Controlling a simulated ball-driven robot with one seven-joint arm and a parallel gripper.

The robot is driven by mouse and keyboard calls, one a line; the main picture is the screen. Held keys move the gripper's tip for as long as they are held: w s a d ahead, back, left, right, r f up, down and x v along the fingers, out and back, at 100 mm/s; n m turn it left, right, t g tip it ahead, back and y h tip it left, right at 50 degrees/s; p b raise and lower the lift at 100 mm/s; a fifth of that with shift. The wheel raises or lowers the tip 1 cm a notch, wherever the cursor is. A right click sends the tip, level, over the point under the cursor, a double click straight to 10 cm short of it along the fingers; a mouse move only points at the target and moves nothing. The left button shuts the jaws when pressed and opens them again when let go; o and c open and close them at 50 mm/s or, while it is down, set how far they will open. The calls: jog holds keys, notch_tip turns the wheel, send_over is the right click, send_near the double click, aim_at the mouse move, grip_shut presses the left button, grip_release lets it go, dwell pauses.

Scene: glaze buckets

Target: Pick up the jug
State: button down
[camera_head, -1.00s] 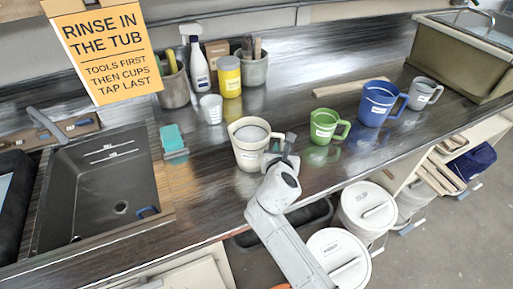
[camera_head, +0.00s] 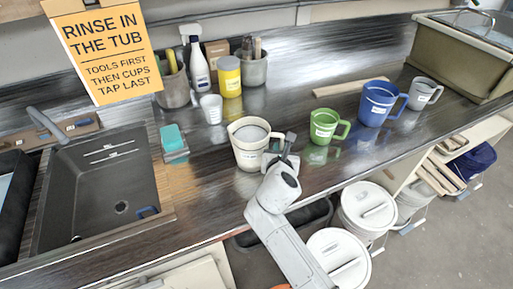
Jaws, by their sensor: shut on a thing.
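A green mug (camera_head: 321,127), a larger blue jug (camera_head: 376,104) and a grey mug (camera_head: 420,94) stand in a row to the right, all apart from my gripper.
A small white cup (camera_head: 211,108), a yellow tub (camera_head: 229,80), a spray bottle (camera_head: 199,72) and tool pots stand behind. A dark sink (camera_head: 98,185) is at left, with a teal sponge (camera_head: 172,138) beside it. White lidded buckets (camera_head: 367,207) stand below the front edge.

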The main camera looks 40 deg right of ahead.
aim_at(282, 143)
jog(key=shift+f, duration=0.1)
dwell(0.3)
jog(key=shift+r, duration=0.25)
jog(key=shift+r, duration=1.5)
jog(key=shift+s+r, duration=0.15)
jog(key=shift+r, duration=0.15)
jog(key=s+d+r, duration=0.1)
jog(key=s+r, duration=0.8)
jog(key=s, duration=0.4)
jog(key=shift+s+d+r, duration=0.15)
jog(key=shift+s+d, duration=0.1)
